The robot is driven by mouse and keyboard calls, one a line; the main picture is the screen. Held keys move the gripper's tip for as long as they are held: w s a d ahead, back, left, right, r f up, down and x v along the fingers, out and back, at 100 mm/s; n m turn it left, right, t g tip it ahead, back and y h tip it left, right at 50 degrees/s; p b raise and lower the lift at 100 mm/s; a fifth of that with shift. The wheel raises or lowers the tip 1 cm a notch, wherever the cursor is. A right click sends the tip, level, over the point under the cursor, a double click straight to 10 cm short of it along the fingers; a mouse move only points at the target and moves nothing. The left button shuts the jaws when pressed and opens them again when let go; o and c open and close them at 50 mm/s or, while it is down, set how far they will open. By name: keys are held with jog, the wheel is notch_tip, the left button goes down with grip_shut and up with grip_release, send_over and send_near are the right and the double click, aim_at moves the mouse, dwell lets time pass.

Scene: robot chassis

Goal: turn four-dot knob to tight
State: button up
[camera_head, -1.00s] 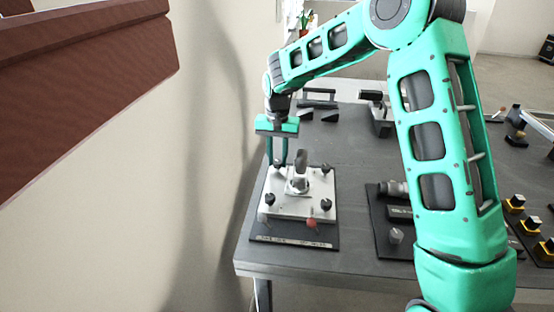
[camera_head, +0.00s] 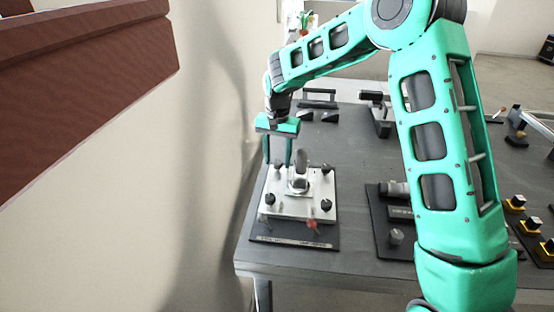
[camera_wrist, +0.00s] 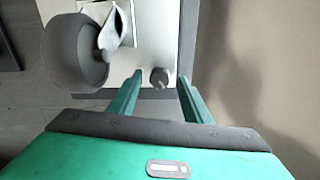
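A silver plate (camera_head: 295,208) on a dark base holds small dark knobs near its corners. One dark knob (camera_wrist: 159,77) shows in the wrist view between my fingertips, with gaps on both sides. It appears to be the back-left corner knob (camera_head: 278,165) in the head view. My gripper (camera_head: 277,161) points down over that corner, open and empty; it also shows in the wrist view (camera_wrist: 161,79). Other knobs are at back right (camera_head: 325,169), front left (camera_head: 270,199) and front right (camera_head: 326,204). The dots and markings are too small to read.
A taller grey part (camera_head: 301,161) stands mid-plate, close to my fingers; it is large at upper left in the wrist view (camera_wrist: 78,52). A red part (camera_head: 312,223) is at the plate's front edge. Another dark fixture (camera_head: 390,235) sits to the right. A wall is left.

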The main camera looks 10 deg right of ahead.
aim_at(278, 161)
jog(key=shift+s, duration=0.1)
notch_tip(278, 161, up, 11)
jog(key=shift+f, duration=0.15)
dwell(0.4)
